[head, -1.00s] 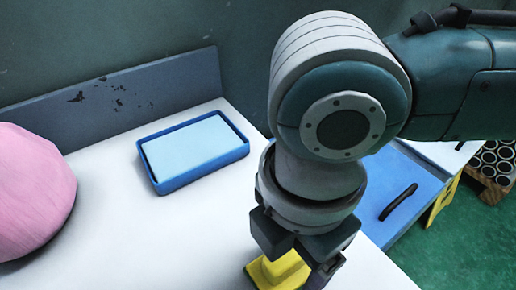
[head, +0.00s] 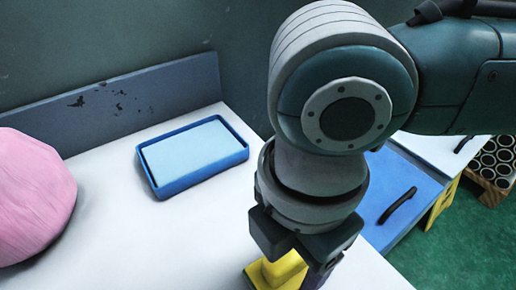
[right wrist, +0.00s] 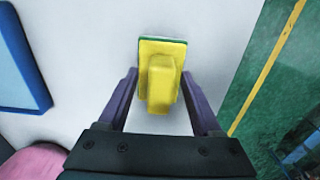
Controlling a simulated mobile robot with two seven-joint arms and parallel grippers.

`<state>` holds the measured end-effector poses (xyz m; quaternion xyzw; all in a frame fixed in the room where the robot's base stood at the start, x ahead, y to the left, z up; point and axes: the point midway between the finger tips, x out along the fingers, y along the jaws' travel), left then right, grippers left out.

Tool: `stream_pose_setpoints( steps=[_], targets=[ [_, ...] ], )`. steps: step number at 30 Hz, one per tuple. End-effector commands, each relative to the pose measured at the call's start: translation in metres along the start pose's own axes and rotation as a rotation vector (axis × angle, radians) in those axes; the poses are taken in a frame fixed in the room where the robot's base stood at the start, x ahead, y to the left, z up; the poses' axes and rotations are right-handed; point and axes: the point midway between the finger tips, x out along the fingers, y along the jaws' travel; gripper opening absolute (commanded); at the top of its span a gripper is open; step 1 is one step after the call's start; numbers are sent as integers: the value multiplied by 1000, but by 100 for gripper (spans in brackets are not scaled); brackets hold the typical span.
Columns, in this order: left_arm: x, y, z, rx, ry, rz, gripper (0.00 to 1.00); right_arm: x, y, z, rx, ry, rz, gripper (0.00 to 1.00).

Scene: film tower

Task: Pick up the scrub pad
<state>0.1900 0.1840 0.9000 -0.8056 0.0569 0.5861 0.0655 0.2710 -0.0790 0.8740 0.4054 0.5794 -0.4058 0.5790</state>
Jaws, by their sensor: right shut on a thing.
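The scrub pad (head: 279,270) is yellow with a raised block-like grip on top. It lies on the white counter at the bottom of the head view, partly hidden by my right gripper (head: 292,272). The right wrist view shows the pad (right wrist: 160,52) with a green edge along its far side. There, my right gripper (right wrist: 160,98) has its purple fingers on either side of the yellow grip, shut on it. I cannot tell any gap between pad and counter. My left gripper is not in view.
A blue tray (head: 155,186) with a pale blue slab (head: 195,150) stands on the white counter (head: 150,250). A large pink rounded thing (head: 30,195) is at the left. A blue panel with a dark handle (head: 397,205) and the green floor (head: 460,240) lie to the right.

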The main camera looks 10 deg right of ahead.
Motion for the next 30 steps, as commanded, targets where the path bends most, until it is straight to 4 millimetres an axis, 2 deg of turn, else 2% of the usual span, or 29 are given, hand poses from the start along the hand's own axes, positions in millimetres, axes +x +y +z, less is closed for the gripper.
stream_pose_setpoints(
  steps=[5, 12, 18, 24, 30],
  targets=[
    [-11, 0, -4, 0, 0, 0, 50, -36, 1, 0, -1, 0, 5, 10],
    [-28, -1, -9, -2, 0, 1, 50, -110, 2, 0, -3, 0, 8, 10],
    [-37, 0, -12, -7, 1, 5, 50, -160, 1, 0, -1, 0, 6, 10],
    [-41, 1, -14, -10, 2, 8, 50, -185, 1, 0, 0, 0, 3, 10],
    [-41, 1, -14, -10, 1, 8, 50, -191, 0, 0, 0, -1, 1, 10]
  ],
)
